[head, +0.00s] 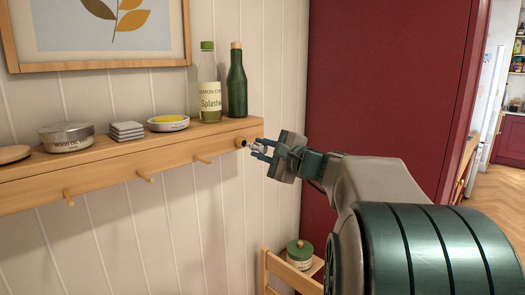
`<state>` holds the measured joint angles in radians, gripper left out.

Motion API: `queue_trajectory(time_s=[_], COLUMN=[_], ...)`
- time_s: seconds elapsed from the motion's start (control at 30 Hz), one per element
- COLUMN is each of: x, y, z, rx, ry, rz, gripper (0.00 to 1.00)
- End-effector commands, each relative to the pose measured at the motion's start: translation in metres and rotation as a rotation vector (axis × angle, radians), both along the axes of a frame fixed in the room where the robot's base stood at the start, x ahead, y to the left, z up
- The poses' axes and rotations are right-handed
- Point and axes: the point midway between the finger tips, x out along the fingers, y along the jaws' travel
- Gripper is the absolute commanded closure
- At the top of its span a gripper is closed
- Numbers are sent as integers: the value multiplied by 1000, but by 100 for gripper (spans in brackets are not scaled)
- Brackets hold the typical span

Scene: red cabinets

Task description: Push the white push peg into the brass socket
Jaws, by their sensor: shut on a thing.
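A wooden rail (120,162) runs along the panelled wall with several wooden pegs under its ledge. The brass socket (242,143) shows as a small dark-mouthed ring near the right end of the rail's front face. My gripper (261,149) is just right of the socket, shut on the white push peg (257,148). The peg shows only as a small pale bit between the fingers. It points left towards the socket; whether its tip touches the socket or is inside it is too small to tell.
A yellow-filled dish (168,123), stacked coasters (126,131) and a tin (67,137) are farther left. A green-lidded jar (300,254) sits below my arm.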

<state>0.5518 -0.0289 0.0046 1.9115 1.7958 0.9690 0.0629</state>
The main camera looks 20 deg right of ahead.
Motion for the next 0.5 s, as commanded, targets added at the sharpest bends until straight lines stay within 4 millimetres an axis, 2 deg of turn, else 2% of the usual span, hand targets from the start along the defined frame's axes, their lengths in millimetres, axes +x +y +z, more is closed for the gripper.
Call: queue_trajectory(time_s=[0.5], x=[11], y=[5], z=[0], rx=[0], ry=[0], rz=[1], gripper=[99])
